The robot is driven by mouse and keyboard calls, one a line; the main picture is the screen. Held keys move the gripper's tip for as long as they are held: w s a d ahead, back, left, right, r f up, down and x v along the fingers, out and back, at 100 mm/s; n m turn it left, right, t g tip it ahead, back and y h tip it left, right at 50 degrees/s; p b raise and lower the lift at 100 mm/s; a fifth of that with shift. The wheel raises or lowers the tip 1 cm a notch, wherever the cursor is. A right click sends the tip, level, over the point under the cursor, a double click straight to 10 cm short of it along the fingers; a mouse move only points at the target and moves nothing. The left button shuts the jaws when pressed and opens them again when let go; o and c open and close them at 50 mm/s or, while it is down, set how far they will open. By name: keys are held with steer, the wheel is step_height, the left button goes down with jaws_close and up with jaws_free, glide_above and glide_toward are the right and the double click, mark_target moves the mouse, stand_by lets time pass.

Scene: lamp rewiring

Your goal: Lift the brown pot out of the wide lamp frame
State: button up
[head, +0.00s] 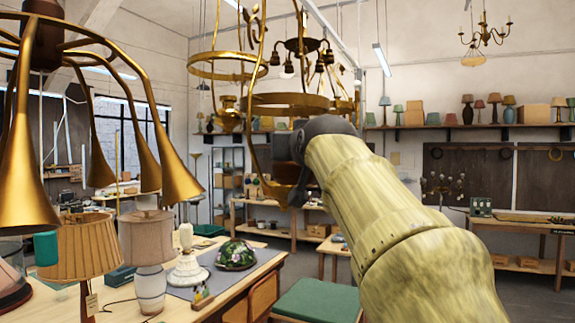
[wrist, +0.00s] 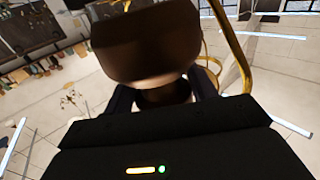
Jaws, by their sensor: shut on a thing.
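The brown pot (wrist: 145,50) fills the upper middle of the wrist view, dark and rounded with a paler lower edge. My gripper (wrist: 165,88) is shut on it, with a dark finger on each side. A brass rod of the lamp frame (wrist: 238,50) curves close past the pot's right side. In the head view the hanging brass frame (head: 290,98), with its hoop and rods, is beyond my arm's end. My wrist hides most of the pot and the fingers there. Whether the pot is clear of the frame cannot be told.
Another brass hoop (head: 225,65) hangs to the left. A large brass chandelier (head: 95,100) hangs at the near left above a bench with a pleated lamp (head: 80,245), a white lamp (head: 147,240) and a glass shade (head: 236,255). A green stool (head: 318,300) stands below my arm.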

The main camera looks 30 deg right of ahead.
steer(key=b+v, duration=0.2)
steer(key=v, duration=0.5)
steer(key=shift+r, duration=0.15)
